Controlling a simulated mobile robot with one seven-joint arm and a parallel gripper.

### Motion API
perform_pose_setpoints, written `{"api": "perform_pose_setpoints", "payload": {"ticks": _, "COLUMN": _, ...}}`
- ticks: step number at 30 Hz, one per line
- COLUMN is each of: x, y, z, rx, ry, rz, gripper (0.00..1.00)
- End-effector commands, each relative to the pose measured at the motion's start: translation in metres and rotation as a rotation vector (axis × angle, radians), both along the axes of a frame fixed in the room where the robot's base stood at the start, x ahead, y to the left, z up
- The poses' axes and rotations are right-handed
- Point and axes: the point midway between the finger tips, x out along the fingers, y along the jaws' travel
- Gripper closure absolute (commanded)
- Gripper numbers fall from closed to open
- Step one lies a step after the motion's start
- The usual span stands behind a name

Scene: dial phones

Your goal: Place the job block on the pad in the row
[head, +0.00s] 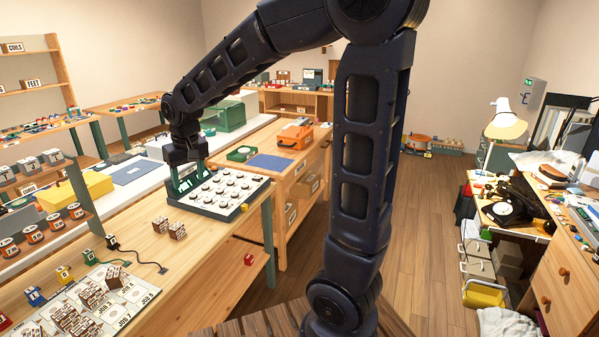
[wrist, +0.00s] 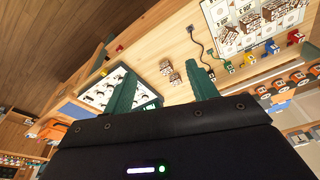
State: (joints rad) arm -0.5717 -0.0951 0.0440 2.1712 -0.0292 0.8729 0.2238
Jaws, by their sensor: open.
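Two small brown-and-white blocks (head: 177,230) stand close together on the bench; they also show in the wrist view (wrist: 171,76), just beyond my fingertips. I cannot tell which block is the job block. A white sheet of pads (head: 124,319) marked with JOB labels lies at the lower left; several similar brown-and-white blocks stand on it, and some pads are bare. It shows at the top right of the wrist view (wrist: 226,42). My gripper (head: 187,195), with green fingers, is open above the bench by the left edge of the dial tray.
The tray of round dials (head: 228,192) stands right beside my gripper. A black cable (head: 138,258) lies between the loose blocks and small coloured blocks (head: 64,274). A shelf of labelled items (head: 40,228) borders the left. The front right of the bench is clear.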

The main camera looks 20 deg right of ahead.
Motion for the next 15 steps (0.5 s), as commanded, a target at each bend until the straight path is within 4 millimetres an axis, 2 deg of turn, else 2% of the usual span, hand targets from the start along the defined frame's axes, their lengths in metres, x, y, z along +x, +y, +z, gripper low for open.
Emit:
{"api": "perform_pose_setpoints", "payload": {"ticks": 1, "x": -0.003, "y": -0.023, "z": 0.009, "rx": 0.007, "ry": -0.014, "rz": -0.028, "gripper": 0.42}}
{"api": "perform_pose_setpoints", "payload": {"ticks": 6, "x": -0.020, "y": -0.091, "z": 0.029, "rx": 0.018, "ry": -0.049, "rz": -0.104, "gripper": 0.42}}
{"api": "perform_pose_setpoints", "payload": {"ticks": 11, "x": -0.045, "y": -0.148, "z": 0.040, "rx": 0.027, "ry": -0.086, "rz": -0.177, "gripper": 0.42}}
{"api": "perform_pose_setpoints", "payload": {"ticks": 15, "x": -0.073, "y": -0.192, "z": 0.046, "rx": 0.031, "ry": -0.117, "rz": -0.240, "gripper": 0.42}}
